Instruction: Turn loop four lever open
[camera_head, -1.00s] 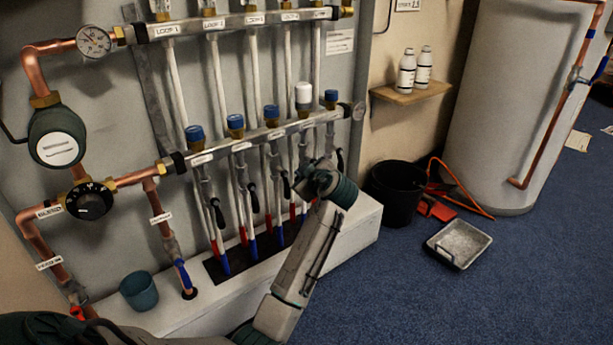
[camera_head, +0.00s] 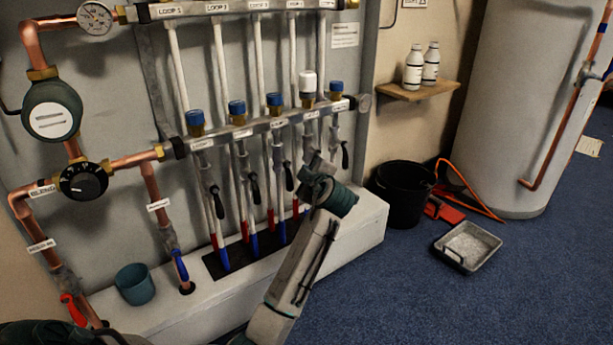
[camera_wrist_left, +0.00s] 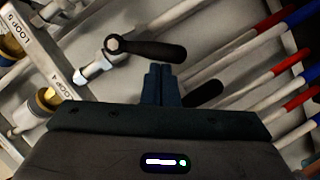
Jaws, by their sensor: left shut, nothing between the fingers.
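The loop four lever (camera_wrist_left: 150,49) is a black handle on a valve just below the LOOP 4 label (camera_wrist_left: 45,76) in the left wrist view. It sits at a slant to its white pipe. My left gripper (camera_wrist_left: 161,72) is shut and empty, its fingertips right beside the lever's handle; I cannot tell whether they touch. In the head view my left gripper (camera_head: 318,163) is in front of the loop four pipe and hides that lever. The white-capped loop four actuator (camera_head: 308,84) shows above. My right gripper is not in view.
The loop five lever (camera_head: 345,155) is close right of my gripper, and the loop three lever (camera_head: 288,177) close left. Another black lever (camera_wrist_left: 207,93) is partly behind the fingers. A black bucket (camera_head: 402,195) and grey tray (camera_head: 467,246) stand on the floor to the right.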

